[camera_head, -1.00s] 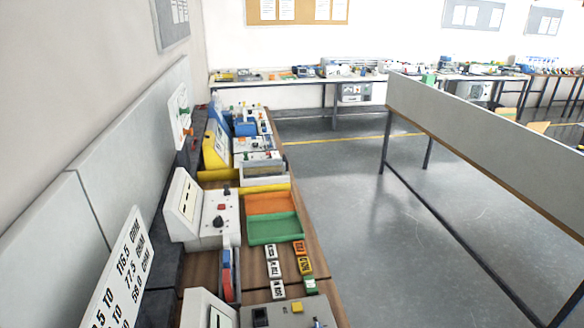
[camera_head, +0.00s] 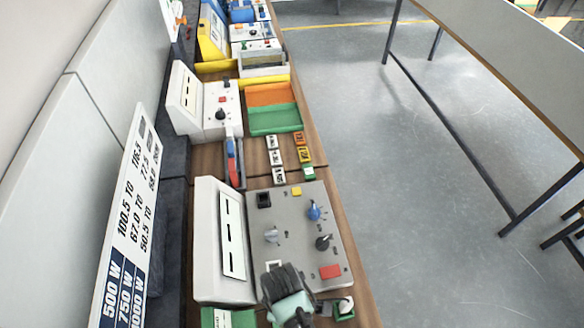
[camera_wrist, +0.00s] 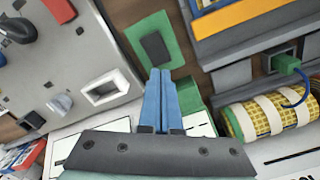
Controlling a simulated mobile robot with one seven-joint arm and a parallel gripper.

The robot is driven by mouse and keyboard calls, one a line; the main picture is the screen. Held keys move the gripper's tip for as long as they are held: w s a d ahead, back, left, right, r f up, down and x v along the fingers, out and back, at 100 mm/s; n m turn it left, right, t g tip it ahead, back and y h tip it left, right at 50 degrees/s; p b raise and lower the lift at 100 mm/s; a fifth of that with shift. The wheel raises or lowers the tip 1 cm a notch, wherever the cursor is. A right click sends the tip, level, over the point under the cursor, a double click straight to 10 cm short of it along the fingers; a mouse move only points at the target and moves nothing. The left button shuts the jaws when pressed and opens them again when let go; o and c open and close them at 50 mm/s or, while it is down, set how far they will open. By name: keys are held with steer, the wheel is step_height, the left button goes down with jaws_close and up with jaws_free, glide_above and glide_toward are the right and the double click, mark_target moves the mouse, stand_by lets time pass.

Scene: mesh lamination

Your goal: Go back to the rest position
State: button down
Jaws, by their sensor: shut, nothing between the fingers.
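My gripper (camera_wrist: 161,84) shows in the wrist view as two blue fingers lying together, shut with nothing between them. Its tips are over a green plate with a dark rectangular patch (camera_wrist: 156,46); I cannot tell the gap to it. A green block (camera_wrist: 191,94) is just right of the fingers. In the head view, what looks like the end of my arm (camera_head: 288,298), dark and pale green, is at the front edge of the grey control panel (camera_head: 290,225). The fingers cannot be made out there.
In the wrist view, a yellow mesh roll with white straps (camera_wrist: 270,117) lies right, near a blue cable with a green plug (camera_wrist: 287,62). In the head view, orange (camera_head: 268,95) and green (camera_head: 275,120) trays are further along the bench. Open floor (camera_head: 400,180) lies right.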

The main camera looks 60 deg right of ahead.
steer(key=shift+r+p, duration=0.4)
steer(key=shift+r, duration=0.25)
